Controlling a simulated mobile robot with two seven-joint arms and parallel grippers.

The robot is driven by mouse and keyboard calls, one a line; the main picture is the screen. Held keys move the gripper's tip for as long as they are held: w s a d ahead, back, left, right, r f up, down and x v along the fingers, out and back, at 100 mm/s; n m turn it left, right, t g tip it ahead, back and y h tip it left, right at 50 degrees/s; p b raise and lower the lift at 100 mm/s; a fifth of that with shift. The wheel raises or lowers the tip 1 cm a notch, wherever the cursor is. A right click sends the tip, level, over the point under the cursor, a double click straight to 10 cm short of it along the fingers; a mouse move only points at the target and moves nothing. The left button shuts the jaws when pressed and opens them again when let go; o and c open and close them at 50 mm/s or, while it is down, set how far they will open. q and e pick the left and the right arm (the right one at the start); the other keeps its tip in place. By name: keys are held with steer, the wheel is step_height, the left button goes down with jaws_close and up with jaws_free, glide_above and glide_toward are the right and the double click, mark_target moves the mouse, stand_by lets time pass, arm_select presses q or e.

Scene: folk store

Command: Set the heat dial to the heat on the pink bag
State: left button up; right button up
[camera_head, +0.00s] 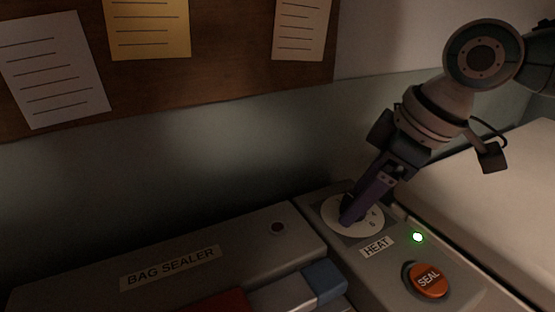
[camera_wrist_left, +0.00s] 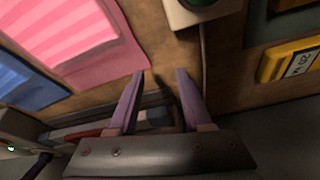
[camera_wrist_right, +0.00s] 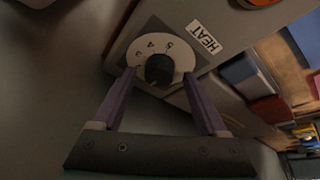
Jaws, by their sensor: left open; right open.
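The heat dial (camera_head: 334,226) is a pale numbered disc on the bag sealer (camera_head: 60,283), beside a HEAT label (camera_head: 377,246). My right gripper (camera_head: 347,219) comes down over it and hides part of its face. In the right wrist view the dial's dark round knob (camera_wrist_right: 160,70) lies between the tips of my open right gripper (camera_wrist_right: 158,74); I cannot tell whether they touch it. The knob's pointer direction is unclear. The pink striped bag (camera_wrist_left: 75,35) shows at the upper left of the left wrist view, with no readable heat number. My left gripper (camera_wrist_left: 160,73) is open and empty.
An orange SEAL button (camera_head: 429,280) and a lit green light (camera_head: 417,237) are near the dial. A blue bag (camera_wrist_left: 22,82) lies beside the pink one. A yellow labelled object (camera_wrist_left: 290,61) is at right. A notice board (camera_head: 222,70) hangs behind.

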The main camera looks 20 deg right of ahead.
steer(key=shift+f, duration=0.1)
jaws_close()
stand_by(0.6)
